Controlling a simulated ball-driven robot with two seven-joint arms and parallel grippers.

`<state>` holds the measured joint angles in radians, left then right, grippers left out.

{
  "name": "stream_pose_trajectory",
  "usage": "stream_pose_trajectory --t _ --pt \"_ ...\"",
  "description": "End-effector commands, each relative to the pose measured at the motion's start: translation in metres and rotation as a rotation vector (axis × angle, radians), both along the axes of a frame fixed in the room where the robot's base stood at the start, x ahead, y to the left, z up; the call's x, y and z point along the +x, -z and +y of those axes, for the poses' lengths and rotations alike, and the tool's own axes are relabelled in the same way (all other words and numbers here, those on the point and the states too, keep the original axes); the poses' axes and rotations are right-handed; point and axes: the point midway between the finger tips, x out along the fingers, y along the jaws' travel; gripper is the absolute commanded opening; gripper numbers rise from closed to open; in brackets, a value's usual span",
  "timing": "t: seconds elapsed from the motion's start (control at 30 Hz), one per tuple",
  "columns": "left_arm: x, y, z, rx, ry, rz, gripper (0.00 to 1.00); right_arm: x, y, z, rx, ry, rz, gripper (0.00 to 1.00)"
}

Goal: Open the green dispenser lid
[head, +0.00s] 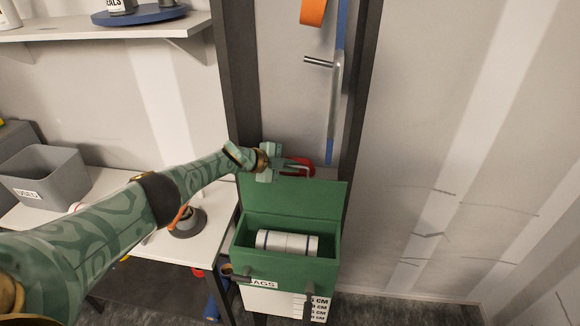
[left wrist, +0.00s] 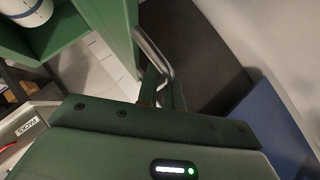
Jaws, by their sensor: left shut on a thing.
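The green dispenser (head: 325,245) stands low at the centre of the head view, with its lid (head: 310,199) open and standing upright at the back. White rolls with dark bands (head: 287,243) lie inside. My left gripper (head: 287,165) is at the lid's top edge. In the left wrist view its fingers (left wrist: 162,92) are shut on the metal lid handle (left wrist: 154,52), beside the green lid panel (left wrist: 110,28). A red curved piece (head: 304,168) shows by the fingers in the head view. My right gripper is not in view.
A white bench (head: 150,248) with a grey bin (head: 52,180) and a grey round holder (head: 188,222) is at the left. A dark post frame and a wall shelf (head: 120,28) stand behind. The wall and floor at the right are clear.

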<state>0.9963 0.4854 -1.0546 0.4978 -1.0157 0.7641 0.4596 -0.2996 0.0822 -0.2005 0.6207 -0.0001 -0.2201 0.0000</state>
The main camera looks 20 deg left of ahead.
Motion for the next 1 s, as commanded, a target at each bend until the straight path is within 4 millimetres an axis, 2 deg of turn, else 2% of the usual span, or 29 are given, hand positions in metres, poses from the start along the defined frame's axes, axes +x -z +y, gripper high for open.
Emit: stream_pose_trajectory --t 0.03,0.1,0.13,0.43,0.57,0.77,1.0 --pt "0.002 -0.002 0.001 0.002 -0.003 -0.005 0.0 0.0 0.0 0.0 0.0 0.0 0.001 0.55" --pt "0.002 -0.002 0.001 0.003 -0.003 -0.007 0.22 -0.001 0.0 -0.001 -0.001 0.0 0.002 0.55" --pt "0.002 -0.002 0.001 0.002 -0.004 -0.006 0.3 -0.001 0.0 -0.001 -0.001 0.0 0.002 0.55" --pt "0.0 -0.002 0.001 0.001 -0.002 -0.004 0.3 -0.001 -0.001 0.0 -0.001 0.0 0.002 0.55" --pt "-0.007 -0.01 0.008 0.003 -0.003 -0.003 0.3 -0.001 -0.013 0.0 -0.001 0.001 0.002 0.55" --pt "-0.036 -0.032 0.031 0.005 -0.002 -0.004 0.3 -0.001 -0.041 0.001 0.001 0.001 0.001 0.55" --pt "-0.08 -0.057 0.066 0.006 -0.002 -0.003 0.3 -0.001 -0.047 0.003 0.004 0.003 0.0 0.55"
